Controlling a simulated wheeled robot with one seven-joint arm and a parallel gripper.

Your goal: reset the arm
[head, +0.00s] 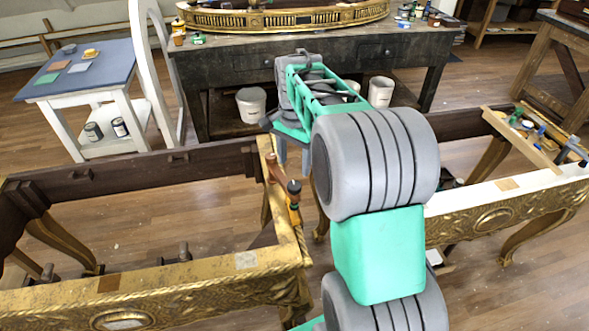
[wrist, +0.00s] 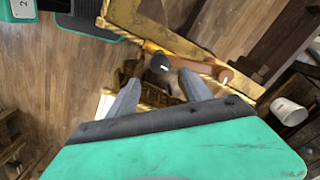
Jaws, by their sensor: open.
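My arm reaches forward from the bottom of the head view. My gripper (head: 293,156) points down above the right end of the left gilt console frame. In the wrist view my gripper (wrist: 160,93) has its two grey fingers spread apart, with nothing held between them. Beyond the fingertips lies a clamp-like tool with a brown part (wrist: 200,68) and a black knob (wrist: 159,63), on the gilt frame's edge. The tool's brown part (head: 272,168) also shows in the head view, just left of my gripper. The forearm hides part of the scene behind it.
The left gilt frame (head: 150,284) and right gilt frame (head: 478,222) flank my arm. A dark workbench (head: 225,66) stands behind, with white buckets (head: 251,105) beneath. A blue-topped table (head: 105,72) is at left. Wooden floor shows between them.

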